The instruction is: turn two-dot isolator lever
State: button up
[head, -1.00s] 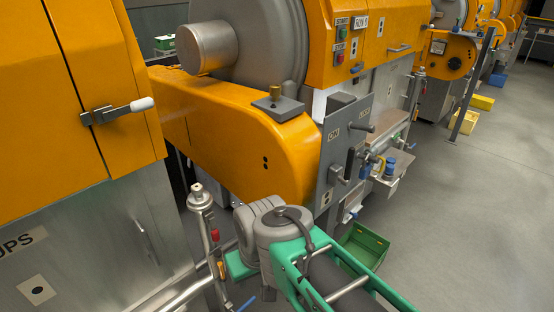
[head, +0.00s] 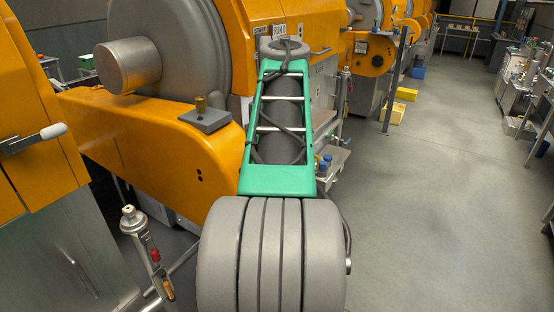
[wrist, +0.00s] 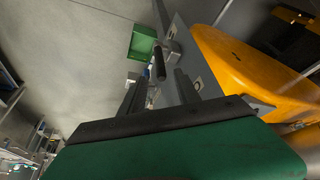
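The isolator's grey panel (wrist: 190,75) is on the end of the orange housing (wrist: 225,55) in the wrist view. A lever with a black grip (wrist: 160,66) stands out from the panel. In the head view the orange housing bears two black dots (head: 199,174), but my arm hides the panel and lever. My gripper (wrist: 159,75) is open, with its two dark fingers apart and nothing held. The grip appears between the fingertips in the wrist picture. I cannot tell how far beyond them it is, and no contact shows.
A green crate (wrist: 144,42) is on the floor beyond the lever. A metal post with a round top (head: 133,220) stands left of my arm. Another orange machine (head: 28,140) with a white-tipped handle is at far left. The floor on the right (head: 440,180) is clear.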

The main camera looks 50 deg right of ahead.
jog(key=x, duration=0.7)
jog(key=shift+w+d+f, duration=0.15)
jog(key=shift+f, duration=0.15)
grip_shut()
jog(key=shift+r, duration=0.1)
dwell(0.9)
